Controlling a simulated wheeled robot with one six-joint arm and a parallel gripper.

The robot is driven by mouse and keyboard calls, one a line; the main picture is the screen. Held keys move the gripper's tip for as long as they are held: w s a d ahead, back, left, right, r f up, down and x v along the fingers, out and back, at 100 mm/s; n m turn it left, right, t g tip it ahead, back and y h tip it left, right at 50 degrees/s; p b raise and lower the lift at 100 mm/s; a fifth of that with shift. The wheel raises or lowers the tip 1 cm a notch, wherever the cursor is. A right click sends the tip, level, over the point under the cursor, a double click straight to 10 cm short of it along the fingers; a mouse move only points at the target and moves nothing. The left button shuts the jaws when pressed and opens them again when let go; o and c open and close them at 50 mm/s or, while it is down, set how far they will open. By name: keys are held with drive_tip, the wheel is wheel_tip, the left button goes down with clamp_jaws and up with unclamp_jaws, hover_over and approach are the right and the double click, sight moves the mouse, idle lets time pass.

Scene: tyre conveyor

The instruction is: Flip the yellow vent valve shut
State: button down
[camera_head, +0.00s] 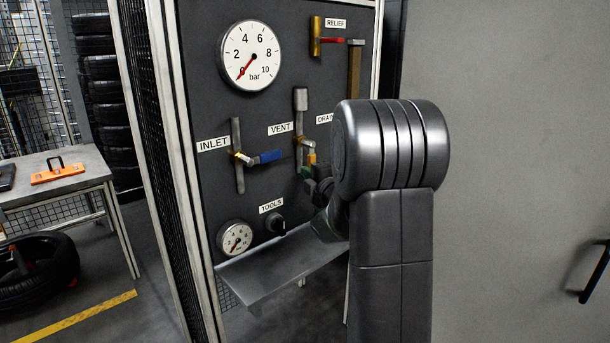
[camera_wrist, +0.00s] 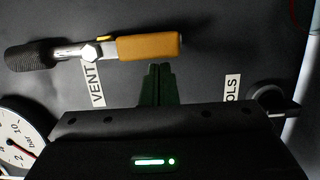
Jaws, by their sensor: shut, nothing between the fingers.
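In the wrist view the yellow handle (camera_wrist: 148,46) lies lengthwise, in line with the valve's grey pipe and dark cap (camera_wrist: 35,56). It points down the panel. My gripper (camera_wrist: 158,72) is shut and empty, its dark green fingertips just beside the middle of the handle. I cannot tell whether they touch it. In the head view my gripper (camera_head: 307,173) is mostly hidden behind my wrist.
The blue INLET handle (camera_head: 267,157) sticks out sideways left of the vent valve. The red RELIEF handle (camera_head: 332,41) is above right. A grey shelf (camera_head: 260,268) juts out below, under the TOOLS knob (camera_head: 274,224). Gauges (camera_head: 250,54) sit above and below.

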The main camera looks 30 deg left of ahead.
drive_tip(key=shift+f+b, duration=0.2)
drive_tip(key=shift+b, duration=0.35)
drive_tip(key=shift+w+d+n+b, duration=0.1)
drive_tip(key=shift+w+n+b, duration=0.1)
drive_tip(key=shift+n+b, duration=0.3)
